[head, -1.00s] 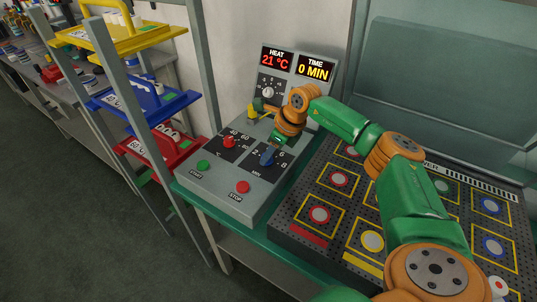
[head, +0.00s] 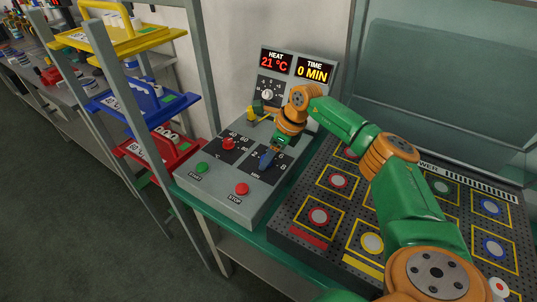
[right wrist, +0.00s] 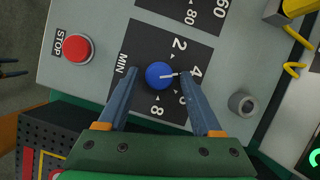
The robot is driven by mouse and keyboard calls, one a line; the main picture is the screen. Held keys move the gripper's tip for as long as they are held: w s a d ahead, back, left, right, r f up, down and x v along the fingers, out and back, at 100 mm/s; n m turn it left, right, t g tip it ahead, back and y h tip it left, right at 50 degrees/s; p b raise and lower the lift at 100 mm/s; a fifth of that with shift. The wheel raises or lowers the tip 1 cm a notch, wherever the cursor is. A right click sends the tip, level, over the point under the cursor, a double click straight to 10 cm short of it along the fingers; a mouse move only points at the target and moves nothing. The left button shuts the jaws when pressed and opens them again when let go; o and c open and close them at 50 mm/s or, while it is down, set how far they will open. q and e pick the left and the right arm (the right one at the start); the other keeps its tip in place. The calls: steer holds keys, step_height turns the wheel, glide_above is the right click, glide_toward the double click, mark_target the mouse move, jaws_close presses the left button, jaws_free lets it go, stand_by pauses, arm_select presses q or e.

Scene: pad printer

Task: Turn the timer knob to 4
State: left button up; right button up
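The timer knob is the round blue knob (right wrist: 155,76) on a dark dial marked 2, 4, 6, 8 and MIN. Its white pointer line points roughly towards the 4 in the right wrist view. In the head view the blue knob (head: 266,161) sits on the grey control panel, and the TIME display (head: 314,70) reads 0 MIN. My right gripper (right wrist: 158,76) is open, with one finger on each side of the knob and gaps visible. In the head view the right gripper (head: 274,150) is just above the knob and partly hides the dial.
A red heat knob (head: 228,143), a green START button (head: 202,168) and a red STOP button (head: 242,188) are nearby on the panel. A grey peg (right wrist: 242,104) stands beside the dial. A perforated bed (head: 300,213) lies to the right; coloured trays stand left.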

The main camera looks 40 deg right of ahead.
mark_target(279, 166)
steer(key=v, duration=0.7)
steer(key=shift+b, duration=0.45)
steer(key=shift+s+d, duration=0.1)
